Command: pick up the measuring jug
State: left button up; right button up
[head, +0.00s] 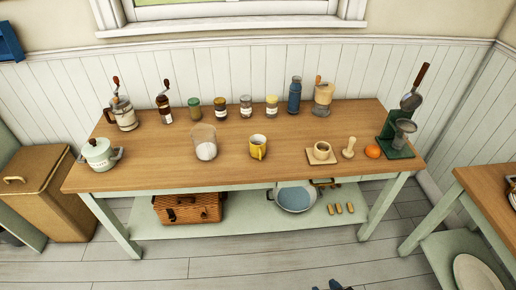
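The measuring jug (204,142) is a clear vessel with white contents in its lower part. It stands upright on the wooden top of the long table (230,173), left of the middle and near the front. A dark shape (334,286) at the bottom edge, right of centre, looks like the tip of my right gripper. It is well below and apart from the jug, mostly cut off, and its fingers cannot be made out. My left gripper is not in view.
A yellow mug (258,147) stands right of the jug. Several jars, including a green-lidded one (194,109), line the back. A lidded pot (99,154) is at the left end. The tabletop before the jug is clear.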

aim_at(203, 137)
jog(key=i+j+z, duration=0.25)
jog(key=i+j, duration=0.15)
jog(key=i+j+z, duration=0.3)
jog(key=i+j, duration=0.15)
